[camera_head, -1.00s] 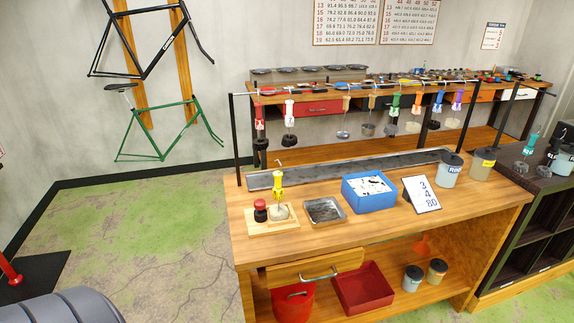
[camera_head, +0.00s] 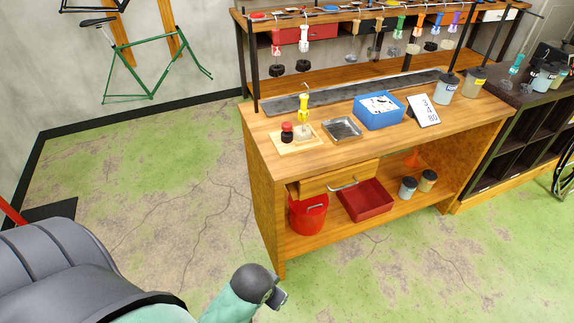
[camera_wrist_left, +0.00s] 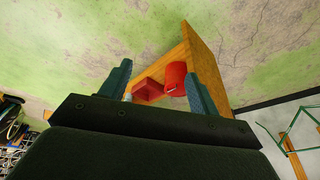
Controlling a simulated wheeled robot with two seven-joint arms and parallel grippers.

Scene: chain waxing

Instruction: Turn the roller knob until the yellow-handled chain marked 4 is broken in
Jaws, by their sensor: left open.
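The yellow-handled chain (camera_head: 303,107) stands upright on a light wooden board (camera_head: 284,149) near the left end of the bench in the head view. Its lower part is a pale bundle; no number is readable on it. A dark knob with a red top (camera_head: 287,132) stands just left of it on the same board; I take it for the roller knob. My left gripper (camera_wrist_left: 158,72) is open and empty in the left wrist view, its two fingers apart over the floor and lower bench. A teal arm part of mine shows low in the head view, well short of the bench. My right gripper is out of view.
The bench (camera_head: 350,155) also holds a metal tray (camera_head: 343,129), a blue box (camera_head: 380,112), a sign reading 3, 4, 80 (camera_head: 424,111) and two lidded pots. Several coloured-handled chains hang behind. A red bucket (camera_head: 309,214) and red bin (camera_head: 366,201) sit below. Floor in front is clear.

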